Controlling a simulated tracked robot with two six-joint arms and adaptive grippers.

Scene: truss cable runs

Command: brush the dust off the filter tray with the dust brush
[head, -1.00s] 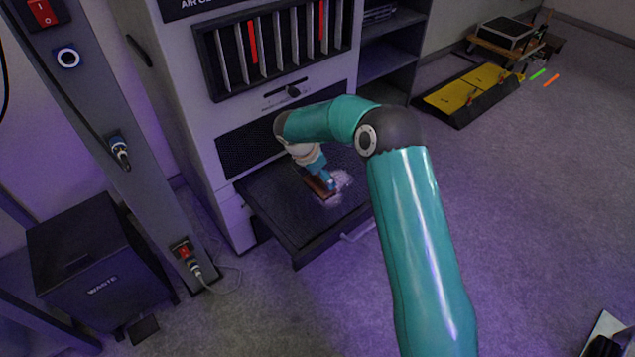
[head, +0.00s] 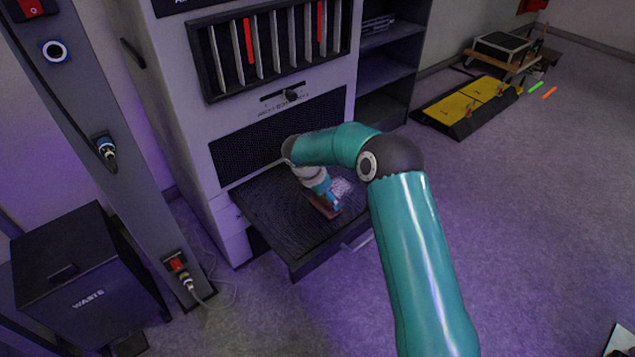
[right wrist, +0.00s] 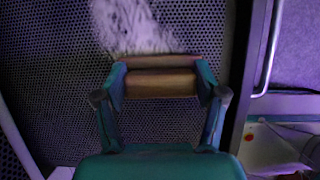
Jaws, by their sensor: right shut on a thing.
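The filter tray (head: 280,230) is a dark mesh drawer pulled out from the lower front of the grey cabinet. A pale dust patch (head: 343,187) lies on its right part; it also shows at the top of the right wrist view (right wrist: 130,25). My right gripper (right wrist: 160,85) is shut on the brown dust brush (right wrist: 160,62), which lies across between its fingers. In the head view the brush (head: 321,207) is low over the tray, beside the dust. I cannot tell whether its bristles touch the mesh. My left gripper is not in view.
The grey cabinet (head: 220,130) with slotted filters stands behind the tray. A handle (head: 358,241) sticks out at the tray's front. A black waste bin (head: 85,265) stands at left beside a grey post (head: 75,110). A yellow-and-black platform (head: 470,105) is at back right.

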